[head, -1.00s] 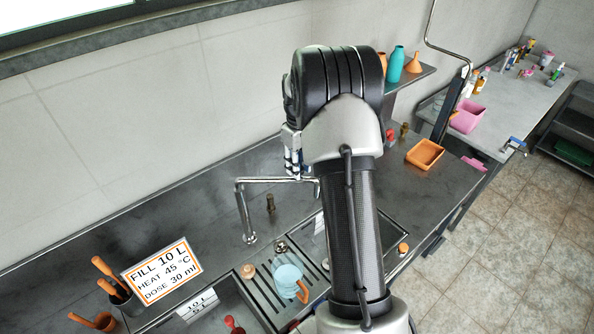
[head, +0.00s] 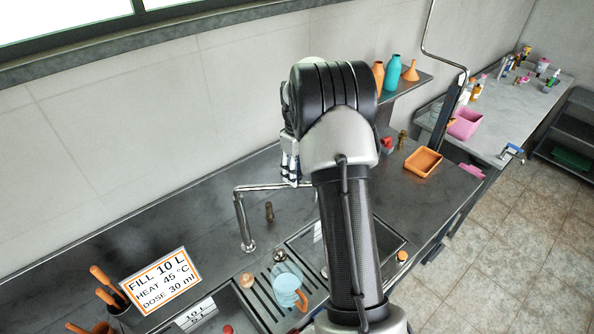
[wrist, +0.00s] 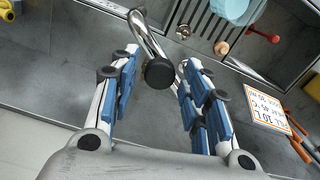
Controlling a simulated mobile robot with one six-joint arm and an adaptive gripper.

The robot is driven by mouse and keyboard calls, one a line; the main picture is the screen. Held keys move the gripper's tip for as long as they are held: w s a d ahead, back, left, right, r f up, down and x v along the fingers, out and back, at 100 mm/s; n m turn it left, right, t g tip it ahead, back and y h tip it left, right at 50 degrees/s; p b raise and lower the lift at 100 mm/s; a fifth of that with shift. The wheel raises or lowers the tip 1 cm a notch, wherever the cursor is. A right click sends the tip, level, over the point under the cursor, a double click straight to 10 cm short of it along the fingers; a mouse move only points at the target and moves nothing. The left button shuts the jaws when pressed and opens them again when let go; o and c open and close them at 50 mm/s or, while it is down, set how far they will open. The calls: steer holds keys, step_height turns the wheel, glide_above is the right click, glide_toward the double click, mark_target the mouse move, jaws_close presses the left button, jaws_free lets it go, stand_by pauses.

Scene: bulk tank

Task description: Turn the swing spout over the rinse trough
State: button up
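The swing spout (head: 241,218) is a chrome pipe in the head view. It rises from the counter and bends right, its far end hidden behind my arm. My gripper (head: 290,178) is at the horizontal part of the spout. In the wrist view the chrome spout (wrist: 146,38) and its black end (wrist: 160,72) lie between the two blue-padded fingers of my gripper (wrist: 160,88). The fingers are apart, with gaps on both sides of the black end. A sunken basin (head: 392,243), possibly the rinse trough, is right of the slotted drainer, partly hidden by my arm.
A light-blue jug (head: 286,277) with an orange handle stands on the slotted drainer (head: 262,302). A sign (head: 160,281) and orange-handled tools (head: 108,285) are at left. An orange tray (head: 423,162) and wall shelf (head: 407,83) are at right.

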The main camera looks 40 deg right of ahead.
steer(key=shift+r, duration=0.1)
step_height(320, 180, up, 12)
stand_by(0.7)
stand_by(0.4)
